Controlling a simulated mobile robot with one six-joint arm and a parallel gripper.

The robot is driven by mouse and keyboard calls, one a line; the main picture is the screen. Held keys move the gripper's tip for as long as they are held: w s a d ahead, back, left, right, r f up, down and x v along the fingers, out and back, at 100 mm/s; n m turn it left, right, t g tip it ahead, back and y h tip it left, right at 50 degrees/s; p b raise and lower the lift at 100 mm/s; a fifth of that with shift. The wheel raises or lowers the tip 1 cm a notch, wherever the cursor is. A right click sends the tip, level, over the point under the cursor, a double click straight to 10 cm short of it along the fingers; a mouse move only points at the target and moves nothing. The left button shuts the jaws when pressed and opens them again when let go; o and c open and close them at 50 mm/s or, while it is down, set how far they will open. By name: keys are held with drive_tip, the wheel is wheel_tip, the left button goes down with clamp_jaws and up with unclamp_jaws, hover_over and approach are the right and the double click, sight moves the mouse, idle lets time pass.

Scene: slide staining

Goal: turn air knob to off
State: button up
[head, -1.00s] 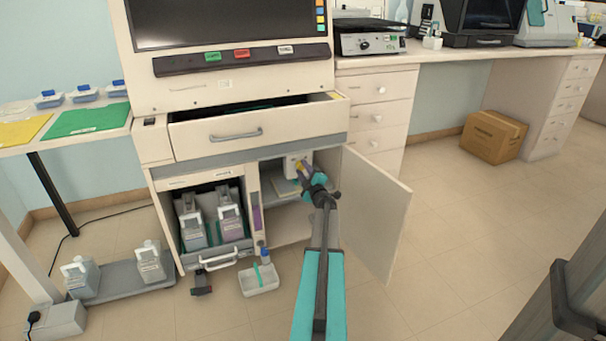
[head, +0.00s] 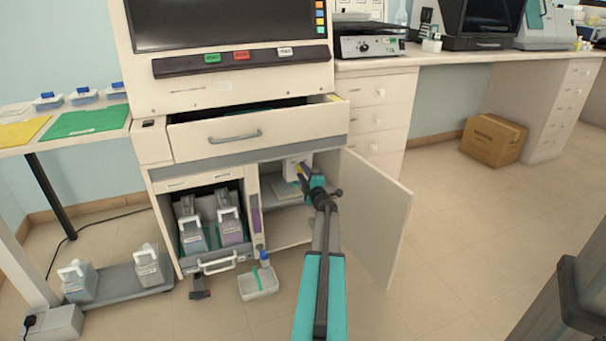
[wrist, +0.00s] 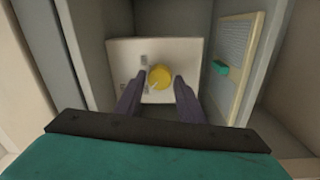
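The air knob (wrist: 160,78) is a round yellow knob on a pale panel (wrist: 125,62) inside the cabinet, in the wrist view. It sits ahead of and between my fingertips. My gripper (wrist: 158,100) is open, with one dark finger on each side of the knob in the picture; I cannot tell whether either finger touches it. In the head view my arm reaches into the lower right compartment, and the pale panel box (head: 292,170) shows there behind my gripper (head: 302,172). The knob itself is mostly hidden in that view.
The cabinet door (head: 377,215) stands open to the right of my arm. A drawer (head: 255,132) juts out above. Grey bottles (head: 192,238) stand in the left compartment, and a white tray (head: 259,284) lies on the floor. A teal item (wrist: 220,68) is on the right inside wall.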

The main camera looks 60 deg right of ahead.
drive_tip(key=shift+o, duration=1.2)
drive_tip(key=p+v, duration=0.3)
drive_tip(key=v, duration=1)
drive_tip(key=shift+s+a, duration=0.25)
drive_tip(key=shift+s, duration=0.05)
